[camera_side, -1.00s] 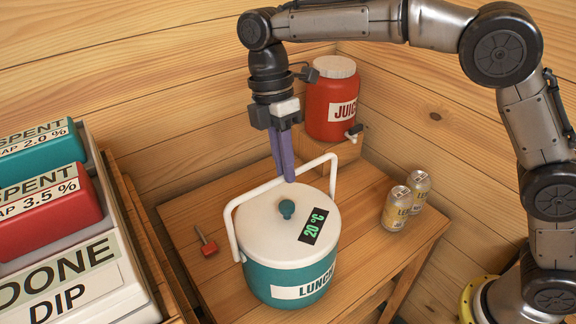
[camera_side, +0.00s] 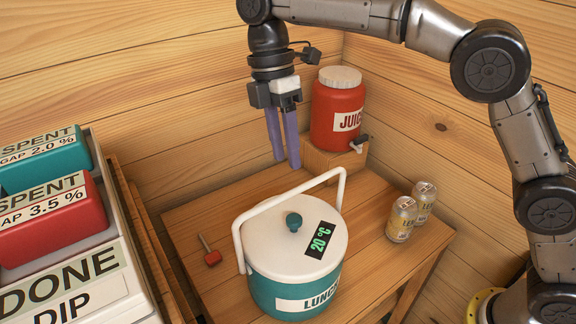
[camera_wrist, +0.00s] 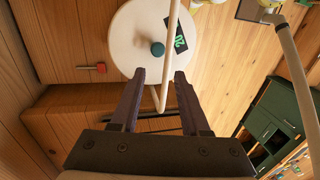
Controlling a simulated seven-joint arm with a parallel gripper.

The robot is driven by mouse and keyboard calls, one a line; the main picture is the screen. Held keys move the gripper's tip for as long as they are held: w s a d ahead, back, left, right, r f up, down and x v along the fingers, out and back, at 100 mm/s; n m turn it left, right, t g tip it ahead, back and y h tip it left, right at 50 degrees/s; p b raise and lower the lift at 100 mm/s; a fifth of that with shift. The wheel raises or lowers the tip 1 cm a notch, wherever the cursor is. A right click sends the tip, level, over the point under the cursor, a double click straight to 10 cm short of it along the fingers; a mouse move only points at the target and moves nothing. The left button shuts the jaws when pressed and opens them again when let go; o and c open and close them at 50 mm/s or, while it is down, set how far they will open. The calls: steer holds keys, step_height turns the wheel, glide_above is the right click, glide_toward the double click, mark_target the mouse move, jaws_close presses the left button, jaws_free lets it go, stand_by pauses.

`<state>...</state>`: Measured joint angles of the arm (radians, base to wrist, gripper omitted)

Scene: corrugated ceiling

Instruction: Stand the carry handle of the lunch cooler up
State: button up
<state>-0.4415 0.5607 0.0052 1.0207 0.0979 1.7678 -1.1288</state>
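The lunch cooler (camera_side: 268,290) is a teal tub with a white lid, a teal knob and a "20 °C" display, standing on the wooden table. Its white carry handle (camera_side: 290,198) is raised above the lid, roughly upright; its exact lean is hard to tell. In the wrist view the handle (camera_wrist: 171,50) crosses the lid (camera_wrist: 130,35) to the right of the knob. My gripper (camera_side: 287,163) is open and empty, behind and above the handle's bar, apparently not touching it. Its two purple-grey fingers show apart in the wrist view (camera_wrist: 160,74).
A red juice jug (camera_side: 337,108) stands on a wooden block behind. Two cans (camera_side: 402,220) stand to the right. A small red-ended tool (camera_side: 212,257) lies left of the cooler. A rack with red and teal boxes (camera_side: 50,215) is at far left. Wooden walls close the back.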

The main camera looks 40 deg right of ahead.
steer(key=shift+v, duration=1.05)
